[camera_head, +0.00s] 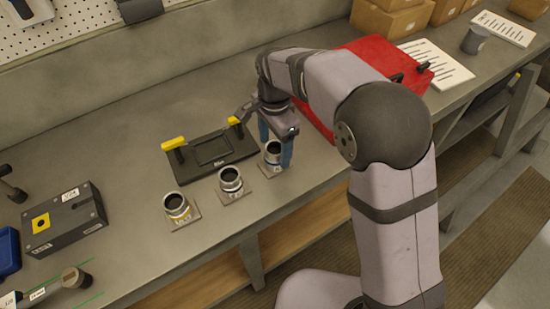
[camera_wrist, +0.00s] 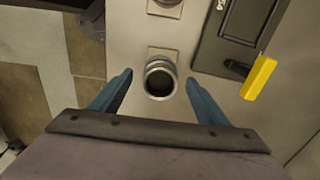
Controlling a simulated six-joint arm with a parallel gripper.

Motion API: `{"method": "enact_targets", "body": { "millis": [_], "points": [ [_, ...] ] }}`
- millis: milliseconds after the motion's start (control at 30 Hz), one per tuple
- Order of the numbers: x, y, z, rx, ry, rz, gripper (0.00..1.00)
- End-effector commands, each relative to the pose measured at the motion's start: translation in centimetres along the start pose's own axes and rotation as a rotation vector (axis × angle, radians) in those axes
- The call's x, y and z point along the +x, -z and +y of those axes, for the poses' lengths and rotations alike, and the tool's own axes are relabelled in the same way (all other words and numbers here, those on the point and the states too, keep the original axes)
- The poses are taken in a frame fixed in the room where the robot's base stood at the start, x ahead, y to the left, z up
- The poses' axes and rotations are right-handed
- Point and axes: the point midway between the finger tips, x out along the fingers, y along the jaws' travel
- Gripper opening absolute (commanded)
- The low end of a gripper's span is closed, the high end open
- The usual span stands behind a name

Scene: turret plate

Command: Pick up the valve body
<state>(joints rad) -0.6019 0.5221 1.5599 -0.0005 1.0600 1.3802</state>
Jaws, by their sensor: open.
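Three similar silver cylinders with dark open tops stand upright in a row on small square plates on the bench. They are a left one (camera_head: 177,208), a middle one (camera_head: 231,182) and a right one (camera_head: 272,153), each with a label too small to read. I cannot tell by name which is the valve body. My gripper (camera_head: 275,147) points down at the right cylinder, its blue fingers open on either side. In the wrist view the open fingers (camera_wrist: 159,77) flank this cylinder (camera_wrist: 160,79), with visible gaps on both sides. A neighbouring cylinder (camera_wrist: 165,7) is cut off at the top edge.
A black plate with yellow-ended handles (camera_head: 183,165) lies behind the cylinders, close by. A red case (camera_head: 365,58) stands right of my gripper, behind my arm. A dark grey box (camera_head: 62,222) is at the left. The bench's front edge runs close to the cylinders.

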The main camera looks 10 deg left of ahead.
Motion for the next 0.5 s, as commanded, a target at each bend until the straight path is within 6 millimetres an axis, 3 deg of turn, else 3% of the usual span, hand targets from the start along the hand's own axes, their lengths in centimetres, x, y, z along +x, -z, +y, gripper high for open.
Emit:
{"method": "enact_targets", "body": {
  "millis": [267,500],
  "points": [
    [0.8,0.1,0.0,0.000,-0.002,-0.001,0.69],
    [3.6,0.1,0.1,0.000,-0.005,-0.001,0.69]
  ]
}}
